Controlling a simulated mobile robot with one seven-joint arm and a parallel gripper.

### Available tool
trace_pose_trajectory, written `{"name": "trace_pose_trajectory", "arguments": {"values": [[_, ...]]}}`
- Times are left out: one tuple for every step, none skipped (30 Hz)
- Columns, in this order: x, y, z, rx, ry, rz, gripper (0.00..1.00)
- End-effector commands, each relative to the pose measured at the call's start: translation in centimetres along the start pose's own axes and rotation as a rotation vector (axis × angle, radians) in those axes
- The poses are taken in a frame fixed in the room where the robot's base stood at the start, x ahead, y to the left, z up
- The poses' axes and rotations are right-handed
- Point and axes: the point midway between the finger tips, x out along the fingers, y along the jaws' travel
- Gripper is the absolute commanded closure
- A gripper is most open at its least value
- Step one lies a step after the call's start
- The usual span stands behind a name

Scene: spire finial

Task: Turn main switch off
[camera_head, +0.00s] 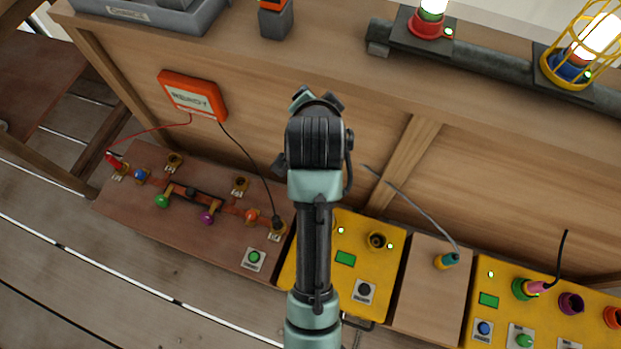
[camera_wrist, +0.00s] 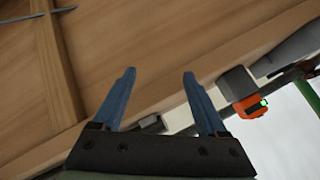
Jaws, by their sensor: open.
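No control in view is clearly labelled as the main switch, so I cannot tell which one it is. A brown board (camera_head: 150,225) at left carries a dark bar-shaped part (camera_head: 190,194), coloured knobs and a green button (camera_head: 254,257). A yellow panel (camera_head: 392,270) right of my arm has a black round knob (camera_head: 364,291) and small green lights. My gripper (camera_wrist: 158,72) is open and empty in the wrist view, its two blue fingers apart in front of a wooden surface. In the head view my arm rises mid-picture and hides the fingertips.
An orange-red meter box (camera_head: 194,97) with wires is on the wooden back wall. A red-and-grey block (camera_head: 275,18), a lit lamp (camera_head: 430,15) and a caged lamp (camera_head: 580,55) stand on the upper ledge. Another yellow panel (camera_head: 500,275) is at right.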

Motion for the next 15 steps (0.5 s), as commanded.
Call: {"name": "trace_pose_trajectory", "arguments": {"values": [[3.5,4.7,5.0,0.054,-0.086,0.09,0.25],[4.6,7.0,7.4,0.089,-0.134,0.144,0.25],[5.9,9.9,10.5,0.135,-0.193,0.216,0.25],[6.6,12.0,12.8,0.168,-0.235,0.272,0.25],[7.2,14.1,15.1,0.199,-0.274,0.327,0.25],[7.8,16.6,17.8,0.24,-0.319,0.398,0.25],[8.0,18.4,19.8,0.267,-0.35,0.45,0.25],[8.2,20.0,21.5,0.292,-0.376,0.497,0.25],[8.2,21.9,23.5,0.322,-0.406,0.556,0.25],[8.1,23.1,24.8,0.34,-0.425,0.595,0.25],[8.1,24.1,25.9,0.356,-0.44,0.627,0.25],[7.9,25.2,27.1,0.374,-0.457,0.667,0.25],[7.7,25.8,27.7,0.384,-0.466,0.688,0.25],[7.6,26.2,28.2,0.393,-0.472,0.705,0.25],[7.5,26.7,28.8,0.4,-0.479,0.723,0.25]]}}
